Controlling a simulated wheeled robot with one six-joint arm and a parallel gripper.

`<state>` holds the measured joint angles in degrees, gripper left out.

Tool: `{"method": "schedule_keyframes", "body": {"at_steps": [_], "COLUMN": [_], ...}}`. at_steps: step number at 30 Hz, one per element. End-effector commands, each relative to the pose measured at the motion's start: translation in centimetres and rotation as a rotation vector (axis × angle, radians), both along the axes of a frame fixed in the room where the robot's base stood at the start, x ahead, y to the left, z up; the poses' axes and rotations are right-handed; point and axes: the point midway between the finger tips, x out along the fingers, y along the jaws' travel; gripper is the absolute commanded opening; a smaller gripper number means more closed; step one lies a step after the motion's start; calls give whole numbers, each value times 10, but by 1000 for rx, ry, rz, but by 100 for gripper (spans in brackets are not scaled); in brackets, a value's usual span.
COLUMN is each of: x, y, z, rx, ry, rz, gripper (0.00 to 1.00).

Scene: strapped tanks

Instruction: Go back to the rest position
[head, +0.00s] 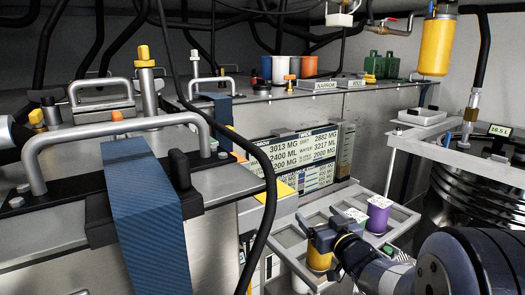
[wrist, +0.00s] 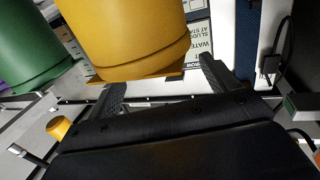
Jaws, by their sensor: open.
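My gripper (head: 320,236) is at the lower middle of the head view, low over a grey tray rack (head: 402,224). A yellow canister (head: 319,260) shows just below it in the rack. In the wrist view, the two dark fingers of my gripper (wrist: 163,78) are spread apart. A large yellow canister (wrist: 125,38) lies in front of and between them. I cannot tell whether the fingers touch it. My arm reaches in from the lower right of the head view.
A purple canister (head: 378,214) stands in the rack. A green canister (wrist: 38,50) is close at left in the wrist view. A strapped tank (head: 60,215) with a metal handle fills the left, and a black hose (head: 262,180) hangs before it. A coil unit (head: 465,190) stands right.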

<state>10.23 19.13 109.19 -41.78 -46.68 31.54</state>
Motion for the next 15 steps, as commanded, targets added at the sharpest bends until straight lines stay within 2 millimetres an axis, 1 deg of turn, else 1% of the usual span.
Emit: {"method": "schedule_keyframes", "body": {"at_steps": [1,3,15], "x": [0,0,-1], "y": [0,0,1], "z": [16,30,45], "rx": [-2,-2,4], "ry": [-4,-5,7], "rz": [-1,-1,12], "gripper": [83,83,83]}}
